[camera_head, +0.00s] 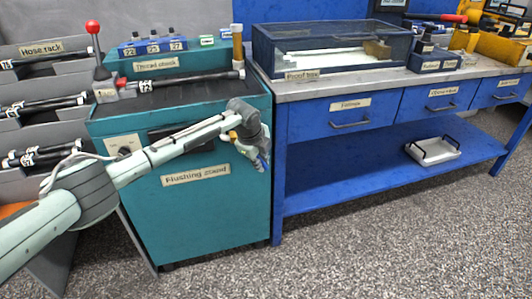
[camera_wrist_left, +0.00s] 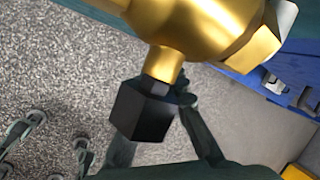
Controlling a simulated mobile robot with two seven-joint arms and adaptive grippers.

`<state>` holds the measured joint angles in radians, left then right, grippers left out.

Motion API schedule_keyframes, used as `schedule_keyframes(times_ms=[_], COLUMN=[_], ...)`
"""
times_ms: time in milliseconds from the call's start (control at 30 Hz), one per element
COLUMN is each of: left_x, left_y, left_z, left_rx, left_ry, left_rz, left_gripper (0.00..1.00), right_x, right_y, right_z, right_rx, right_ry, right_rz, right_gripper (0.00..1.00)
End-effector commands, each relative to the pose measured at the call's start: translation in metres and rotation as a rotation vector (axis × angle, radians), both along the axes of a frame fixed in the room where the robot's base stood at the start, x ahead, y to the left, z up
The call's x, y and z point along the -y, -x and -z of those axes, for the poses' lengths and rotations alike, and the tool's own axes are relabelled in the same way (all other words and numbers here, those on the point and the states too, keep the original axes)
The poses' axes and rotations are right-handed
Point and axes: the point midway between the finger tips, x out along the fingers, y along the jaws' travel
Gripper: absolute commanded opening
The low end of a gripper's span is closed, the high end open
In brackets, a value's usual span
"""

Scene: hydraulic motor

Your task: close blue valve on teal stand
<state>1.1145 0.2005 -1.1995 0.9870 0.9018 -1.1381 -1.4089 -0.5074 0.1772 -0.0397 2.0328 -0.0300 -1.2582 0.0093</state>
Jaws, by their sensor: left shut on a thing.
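The teal flushing stand (camera_head: 215,215) stands at the left of the workbench in the head view. My left gripper (camera_head: 261,158) is at its right front, below the top edge. A bit of brass (camera_head: 233,135) shows beside the gripper. In the left wrist view a large brass valve body (camera_wrist_left: 200,25) fills the top, with a black block (camera_wrist_left: 143,110) below its stem. The grip itself is mostly hidden. My right gripper is not in view.
A red-knobbed lever (camera_head: 94,45), a hose and a blue fitting rack (camera_head: 153,47) are on the stand's top. A hose rack (camera_head: 40,48) is at the left. The blue workbench (camera_head: 345,205) adjoins on the right, with a proof box (camera_head: 330,50) on top. The floor in front is clear.

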Motion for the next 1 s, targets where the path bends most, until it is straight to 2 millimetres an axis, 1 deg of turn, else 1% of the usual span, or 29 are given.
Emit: schedule_keyframes(times_ms=[133, 267, 367, 600, 767, 1000], left_x=[-0.006, -0.013, -0.018, -0.028, -0.032, -0.035], left_y=[0.004, 0.006, 0.008, 0.011, 0.012, 0.012], left_z=[0.004, 0.009, 0.011, 0.013, 0.013, 0.013], left_rx=[-0.047, -0.08, -0.103, -0.143, -0.158, -0.166], left_ry=[-0.129, -0.233, -0.303, -0.426, -0.471, -0.497], left_rz=[0.002, 0.001, 0.002, 0.0, -0.001, -0.001], left_gripper=[0.0, 0.0, 0.0, 0.0, 0.0, 0.0], right_x=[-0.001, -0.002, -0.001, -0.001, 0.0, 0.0], right_y=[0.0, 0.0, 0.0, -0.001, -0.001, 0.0], right_z=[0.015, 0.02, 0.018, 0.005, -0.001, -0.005], right_rx=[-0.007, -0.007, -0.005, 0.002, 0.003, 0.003], right_ry=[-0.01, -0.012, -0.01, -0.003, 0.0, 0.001], right_rz=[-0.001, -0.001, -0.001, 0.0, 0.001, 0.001], right_gripper=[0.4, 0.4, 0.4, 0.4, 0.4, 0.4])
